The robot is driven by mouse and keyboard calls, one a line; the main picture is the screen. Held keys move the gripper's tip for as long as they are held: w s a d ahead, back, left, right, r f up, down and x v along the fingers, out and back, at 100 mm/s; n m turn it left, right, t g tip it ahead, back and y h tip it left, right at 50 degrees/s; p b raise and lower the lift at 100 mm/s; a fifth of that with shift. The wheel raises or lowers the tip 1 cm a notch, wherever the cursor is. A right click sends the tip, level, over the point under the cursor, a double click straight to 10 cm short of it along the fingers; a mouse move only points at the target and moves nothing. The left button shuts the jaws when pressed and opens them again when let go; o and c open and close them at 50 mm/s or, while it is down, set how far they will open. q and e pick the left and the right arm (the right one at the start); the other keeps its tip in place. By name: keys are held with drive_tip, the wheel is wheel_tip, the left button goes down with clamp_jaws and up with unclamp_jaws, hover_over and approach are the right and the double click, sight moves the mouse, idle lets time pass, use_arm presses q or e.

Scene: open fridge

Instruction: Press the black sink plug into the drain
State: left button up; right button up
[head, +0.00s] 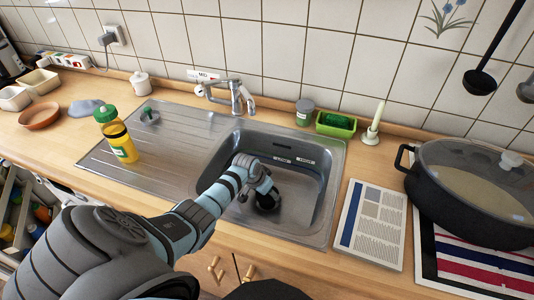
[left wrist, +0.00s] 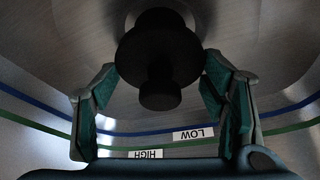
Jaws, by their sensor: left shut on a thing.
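My left arm reaches into the steel sink basin (head: 310,212), with the left gripper (head: 268,203) low over the basin floor. In the left wrist view the black sink plug (left wrist: 160,50) sits between the two teal-padded fingers of the left gripper (left wrist: 158,68), its narrow knob toward the camera. The gripper is shut on the plug, near its wider part. The drain is hidden behind the plug and gripper, so I cannot tell whether the plug is seated. My right gripper is not in view.
The basin wall carries blue and green lines labelled LOW (left wrist: 193,133) and HIGH (left wrist: 146,155). The faucet (head: 236,92) stands behind the basin. A yellow bottle (head: 120,140) stands on the drainboard. A printed sheet (head: 370,225) and a large pot (head: 470,205) lie to the right.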

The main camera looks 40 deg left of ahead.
use_arm(q)
drive_tip(key=shift+f+b, duration=0.95)
drive_tip(key=shift+f, duration=0.3)
drive_tip(key=shift+s+f, duration=0.15)
drive_tip(key=shift+s+d, duration=0.1)
drive_tip(key=shift+d, duration=0.05)
idle(0.6)
drive_tip(key=shift+r+p, duration=0.25)
drive_tip(key=shift+p, duration=0.15)
drive_tip(key=shift+w, duration=0.3)
idle(0.5)
